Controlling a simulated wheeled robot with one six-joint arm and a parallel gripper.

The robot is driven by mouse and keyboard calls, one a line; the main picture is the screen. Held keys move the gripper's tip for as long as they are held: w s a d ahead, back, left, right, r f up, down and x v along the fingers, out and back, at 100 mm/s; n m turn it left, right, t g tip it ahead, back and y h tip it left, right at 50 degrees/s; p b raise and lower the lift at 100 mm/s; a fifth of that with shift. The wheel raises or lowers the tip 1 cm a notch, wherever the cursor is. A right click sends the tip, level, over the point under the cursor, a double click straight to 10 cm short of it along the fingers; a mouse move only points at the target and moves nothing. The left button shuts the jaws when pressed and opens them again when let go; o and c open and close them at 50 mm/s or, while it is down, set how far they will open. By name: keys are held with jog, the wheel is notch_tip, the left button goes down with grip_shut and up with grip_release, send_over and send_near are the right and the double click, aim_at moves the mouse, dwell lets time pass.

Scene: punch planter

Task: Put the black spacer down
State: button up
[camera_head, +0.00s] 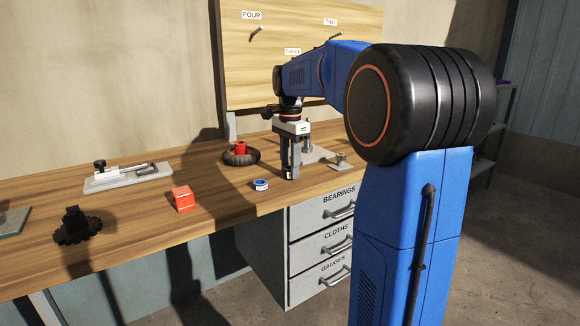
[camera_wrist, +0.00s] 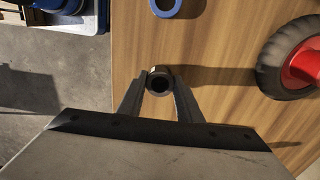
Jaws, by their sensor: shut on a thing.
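The black spacer (camera_wrist: 160,80) is a short dark ring with a hole in its top. It shows between the fingertips in the wrist view. My gripper (camera_wrist: 158,88) is shut on it, one finger on each side. In the head view my gripper (camera_head: 291,176) points straight down at the bench near its front edge. The spacer is hardly visible there, hidden by the fingers. I cannot tell whether the spacer touches the wood or hangs just above it.
On the wooden bench (camera_head: 135,220), a blue ring (camera_head: 260,185) lies close left of my gripper. A black wheel with a red hub (camera_head: 240,154) is behind it. Drawers (camera_head: 320,240) are below.

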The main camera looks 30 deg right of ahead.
jog(key=o, duration=1.2)
notch_tip(320, 180, up, 12)
jog(key=shift+r, duration=0.1)
jog(key=s+a+f+n+t, duration=0.1)
jog(key=s+a+f+n, duration=0.35)
jog(key=s, duration=0.35)
jog(key=s+a+f+n+t, duration=0.1)
jog(key=s+a+f+n, duration=0.35)
jog(key=s+a, duration=0.2)
jog(key=s+a+f+n+t, duration=0.1)
jog(key=s+f+n, duration=0.2)
jog(key=s+f, duration=0.2)
jog(key=s+a+f+n+t, duration=0.1)
jog(key=s+a+f+n, duration=0.1)
jog(key=s+f, duration=0.3)
jog(key=s+a+f+n, duration=0.1)
jog(key=s+f+n, duration=0.2)
jog(key=s+f, duration=0.2)
jog(key=shift+s+a+f+n+t, duration=0.15)
jog(key=shift+s+a+f+t, duration=0.05)
jog(key=shift+f, duration=0.4)
jog(key=shift+s+a+f+n+t, duration=0.15)
jog(key=shift+a+f+t, duration=0.05)
jog(key=shift+f, duration=0.35)
